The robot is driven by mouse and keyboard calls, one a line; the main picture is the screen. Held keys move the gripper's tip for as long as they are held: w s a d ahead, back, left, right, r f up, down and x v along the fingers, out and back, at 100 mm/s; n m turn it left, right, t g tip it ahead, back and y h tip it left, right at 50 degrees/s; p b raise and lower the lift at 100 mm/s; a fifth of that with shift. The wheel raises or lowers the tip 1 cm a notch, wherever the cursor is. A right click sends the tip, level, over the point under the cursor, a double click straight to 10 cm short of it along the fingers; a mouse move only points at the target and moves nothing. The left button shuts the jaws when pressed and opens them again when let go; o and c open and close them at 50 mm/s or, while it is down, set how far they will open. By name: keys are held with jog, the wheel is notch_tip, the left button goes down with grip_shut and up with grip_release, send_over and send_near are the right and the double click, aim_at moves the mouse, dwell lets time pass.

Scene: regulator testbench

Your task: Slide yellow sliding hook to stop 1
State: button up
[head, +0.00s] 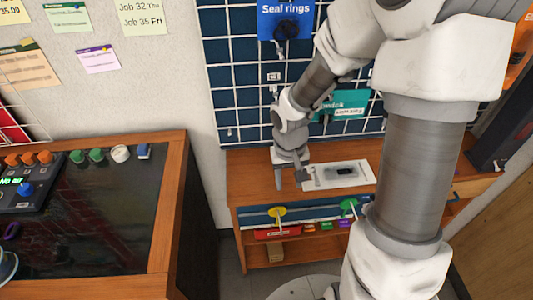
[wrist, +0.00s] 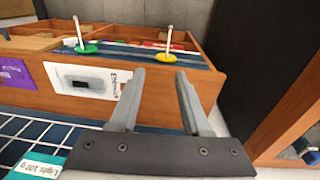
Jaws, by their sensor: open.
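The yellow sliding hook (head: 277,213) is a yellow disc with a pale upright rod, on a blue rail panel (head: 313,211) at the front of the wooden bench. It also shows in the wrist view (wrist: 166,57), beyond my fingertips. A green hook (head: 349,205) of the same kind sits farther right in the head view, and left in the wrist view (wrist: 87,48). My gripper (head: 289,183) is open and empty, above the bench top behind the yellow hook and apart from it. Its fingers (wrist: 160,74) frame the yellow hook in the wrist view. I cannot read any stop marks.
A white plate with a dark part (head: 340,174) lies on the bench right of my gripper. Coloured labels (head: 278,233) line the shelf below the rail. A grid wall (head: 235,80) rises behind. A dark-topped wooden table (head: 100,215) stands left, across a gap.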

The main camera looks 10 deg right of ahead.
send_over(280, 225)
notch_tip(280, 225, down, 4)
jog(key=shift+y, duration=0.3)
notch_tip(280, 225, down, 17)
jog(key=b, duration=0.5)
jog(key=shift+s+d+f, duration=0.1)
grip_shut()
dwell(1.0)
